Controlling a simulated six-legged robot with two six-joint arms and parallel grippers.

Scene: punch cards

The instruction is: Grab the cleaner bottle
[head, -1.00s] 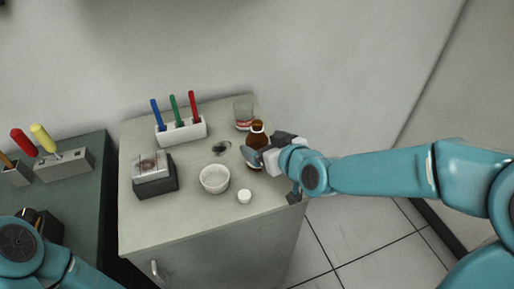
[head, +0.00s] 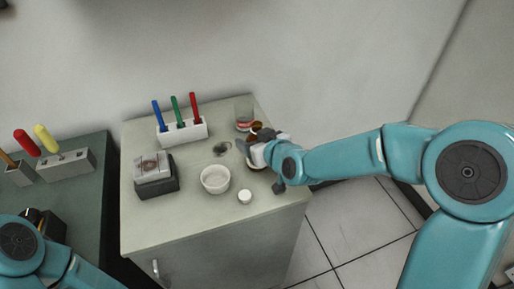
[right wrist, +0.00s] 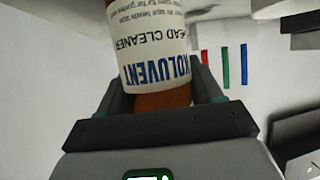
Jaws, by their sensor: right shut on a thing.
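The cleaner bottle (head: 257,127) is brown and stands near the right edge of the grey-green cabinet top. In the head view my right gripper (head: 251,153) covers most of it, leaving brown parts above and below. In the right wrist view the white label (right wrist: 150,40) reads "XOLUVENT" and "HEAD CLEANER", and the bottle's brown glass shows between the fingers. My right gripper (right wrist: 165,92) is shut on the bottle. I cannot tell whether the bottle has left the top. My left gripper is not in view; only part of that arm shows at the lower left.
A clear jar (head: 244,117) with a red-and-white label stands just behind the bottle. A white bowl (head: 215,180) and a small white cap (head: 245,196) are in front, to the left. A white rack (head: 182,131) holds blue, green and red pens. A box-like device (head: 156,177) sits at left.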

